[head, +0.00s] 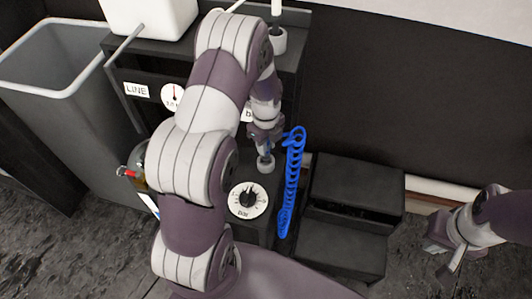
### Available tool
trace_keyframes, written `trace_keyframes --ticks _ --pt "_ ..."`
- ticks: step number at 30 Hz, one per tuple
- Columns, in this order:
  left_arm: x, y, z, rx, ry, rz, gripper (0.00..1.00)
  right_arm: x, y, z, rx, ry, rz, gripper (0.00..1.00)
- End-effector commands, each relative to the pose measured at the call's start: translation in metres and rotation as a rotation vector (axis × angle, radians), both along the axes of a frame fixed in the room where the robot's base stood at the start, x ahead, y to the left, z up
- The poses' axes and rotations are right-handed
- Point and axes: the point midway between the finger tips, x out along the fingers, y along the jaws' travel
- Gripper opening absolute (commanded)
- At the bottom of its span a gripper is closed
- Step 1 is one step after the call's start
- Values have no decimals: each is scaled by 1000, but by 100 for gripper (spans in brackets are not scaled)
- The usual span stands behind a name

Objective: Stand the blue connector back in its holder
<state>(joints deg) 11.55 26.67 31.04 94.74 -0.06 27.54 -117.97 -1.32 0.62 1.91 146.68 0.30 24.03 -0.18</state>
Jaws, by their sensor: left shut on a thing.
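My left gripper (264,142) reaches down over the black unit, just above a small pale round cup (266,165) that looks like the holder. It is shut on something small. A bit of blue shows at its fingertips, which fits the blue connector, but the fingers hide most of it. I cannot tell whether its lower end is inside the cup or only above it. A blue coiled hose (291,185) hangs just right of the gripper, its top end close to the fingers. My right gripper (448,258) is open and empty at the lower right, over the floor.
A dial (248,200) sits on the black unit left of the hose. Another pale cup (279,41) with a white rod stands at the back. A black box (357,186) is to the right. A grey bin (70,120) and a bottle (138,165) are to the left.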

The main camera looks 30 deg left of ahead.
Motion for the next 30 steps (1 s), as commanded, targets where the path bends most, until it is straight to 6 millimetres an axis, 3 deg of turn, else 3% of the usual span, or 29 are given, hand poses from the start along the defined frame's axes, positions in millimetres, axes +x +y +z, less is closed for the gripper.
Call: trace_keyframes --ticks 9,19,20,21,22,30 --pt "0 0 -45 0 0 0 0 0 0 -7 0 0 0 0" --pt "0 0 -48 0 0 0 0 0 0 -8 0 0 0 0" --pt "0 0 -48 0 0 0 31 0 0 -7 0 0 0 0" --pt "0 0 -47 0 0 0 44 0 0 -7 0 0 0 0" --pt "0 0 -47 0 0 0 50 0 0 -7 0 0 0 0" --pt "0 0 -46 0 0 0 50 0 0 -7 0 0 0 0"
